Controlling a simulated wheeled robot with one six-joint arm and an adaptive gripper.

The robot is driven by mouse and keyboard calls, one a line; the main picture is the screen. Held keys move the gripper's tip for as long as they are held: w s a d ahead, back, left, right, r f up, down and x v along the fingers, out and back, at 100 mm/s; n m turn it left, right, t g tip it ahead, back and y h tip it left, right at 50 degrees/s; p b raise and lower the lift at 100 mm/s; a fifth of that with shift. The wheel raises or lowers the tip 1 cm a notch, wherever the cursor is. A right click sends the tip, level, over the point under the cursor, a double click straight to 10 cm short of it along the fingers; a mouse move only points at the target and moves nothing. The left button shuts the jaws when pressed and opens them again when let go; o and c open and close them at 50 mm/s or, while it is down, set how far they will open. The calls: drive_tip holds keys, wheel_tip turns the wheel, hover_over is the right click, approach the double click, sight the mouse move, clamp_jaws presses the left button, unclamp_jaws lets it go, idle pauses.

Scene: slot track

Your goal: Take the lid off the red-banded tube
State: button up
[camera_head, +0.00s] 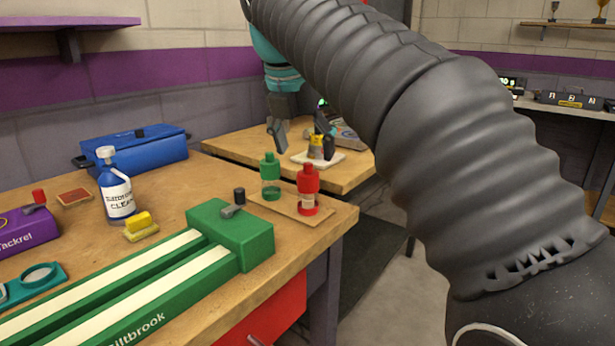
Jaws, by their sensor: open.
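I cannot make out for sure which thing is the red-banded tube. A red bottle-like container (308,190) with a pale band and a red top stands upright on a thin brown board at the near bench's right corner. A similar green-topped container (270,178) stands to its left. My gripper (304,148) hangs behind them, over the far bench, with its fingers apart and nothing seen held. A small yellow and dark object (316,147) on a white pad (319,159) shows close to the right finger; I cannot tell whether they touch.
The near bench (185,200) holds a green slot track (235,235), a white-and-blue cleaner bottle (117,187), yellow sponges (139,223), a blue toolbox (140,158) and a purple box (28,231). My dark arm covers much of the right side.

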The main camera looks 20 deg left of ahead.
sight(306, 169)
drive_tip(key=shift+x, duration=3.4)
drive_tip(key=shift+s+a, duration=0.2)
drive_tip(key=c, duration=0.8)
